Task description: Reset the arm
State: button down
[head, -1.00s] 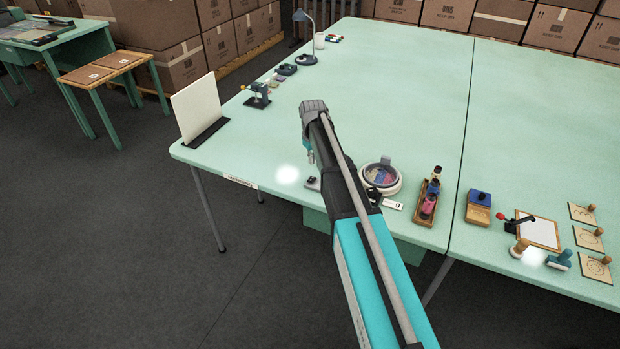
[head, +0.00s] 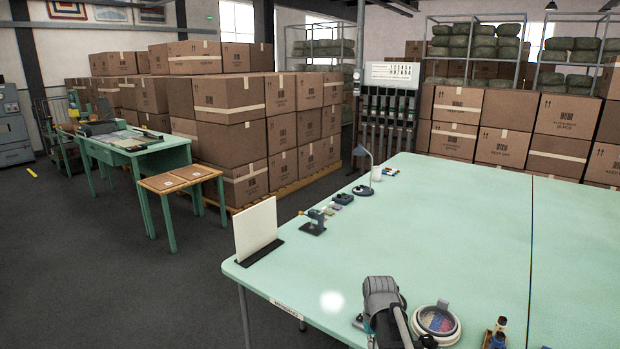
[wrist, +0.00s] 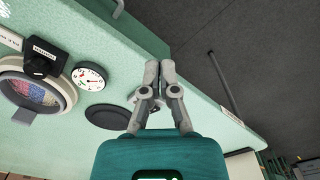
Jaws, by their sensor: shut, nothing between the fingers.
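My arm shows at the bottom of the head view, over the near edge of the green table (head: 460,240). My gripper (wrist: 150,72) shows in the wrist view with its two grey fingers together and nothing between them. In the wrist view it is above the table's edge, with dark floor beyond. A round dial (wrist: 89,76) and a dark disc (wrist: 107,116) lie left of the fingers on the table. In the head view the gripper's fingertips cannot be made out.
A round clear-lidded container (head: 436,322) stands just right of my arm. A white upright panel (head: 256,230) stands at the table's left corner. A small device (head: 313,222) and a lamp (head: 365,172) stand along the left edge. The table's middle is clear. Stacked cartons (head: 232,122) stand behind.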

jog(key=s+m, duration=0.1)
jog(key=s, duration=0.9)
jog(key=shift+s+m, duration=0.25)
jog(key=shift+m, duration=0.15)
jog(key=shift+a, duration=0.15)
dwell(0.5)
